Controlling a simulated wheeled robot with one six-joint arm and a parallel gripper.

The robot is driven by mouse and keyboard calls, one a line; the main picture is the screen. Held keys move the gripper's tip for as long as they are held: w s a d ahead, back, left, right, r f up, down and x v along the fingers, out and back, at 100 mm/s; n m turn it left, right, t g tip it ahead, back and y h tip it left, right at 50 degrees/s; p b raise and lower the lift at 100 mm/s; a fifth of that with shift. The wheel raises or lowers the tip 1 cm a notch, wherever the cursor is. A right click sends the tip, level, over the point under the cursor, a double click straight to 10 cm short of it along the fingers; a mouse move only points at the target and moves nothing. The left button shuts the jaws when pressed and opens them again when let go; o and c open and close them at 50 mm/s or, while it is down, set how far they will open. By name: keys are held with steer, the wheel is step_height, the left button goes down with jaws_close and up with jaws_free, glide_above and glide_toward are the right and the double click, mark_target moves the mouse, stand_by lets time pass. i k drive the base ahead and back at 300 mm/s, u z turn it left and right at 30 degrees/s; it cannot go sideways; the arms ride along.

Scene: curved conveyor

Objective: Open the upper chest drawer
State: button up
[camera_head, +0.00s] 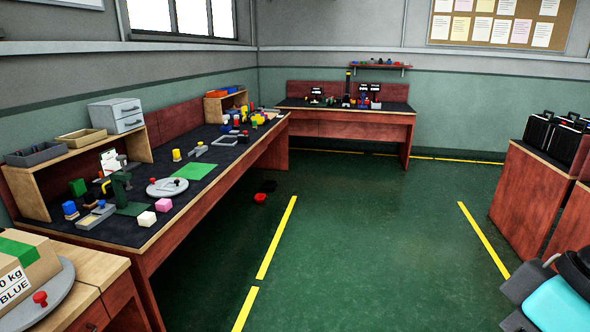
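A small grey chest (116,116) with two drawers stands on top of the wooden shelf at the back of the left workbench. Its upper drawer (130,109) and lower drawer (130,123) both look shut, each with a small dark handle on the front facing right. Part of my arm (558,303), in grey, black and cyan, shows at the lower right corner. It is far from the chest, across the room. Grey blocks at its left end may belong to my gripper, but I cannot make out whether the fingers are apart.
The left workbench (190,190) holds several small coloured objects and tools. A wooden tray (80,142) and a grey bin (36,153) sit beside the chest. A box (25,268) is at the lower left.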

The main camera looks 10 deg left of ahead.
mark_target(124, 109)
steer(key=u, duration=0.35)
steer(key=i, duration=2.05)
steer(key=u, duration=1)
steer(key=i, duration=2.25)
steer(key=u, duration=0.45)
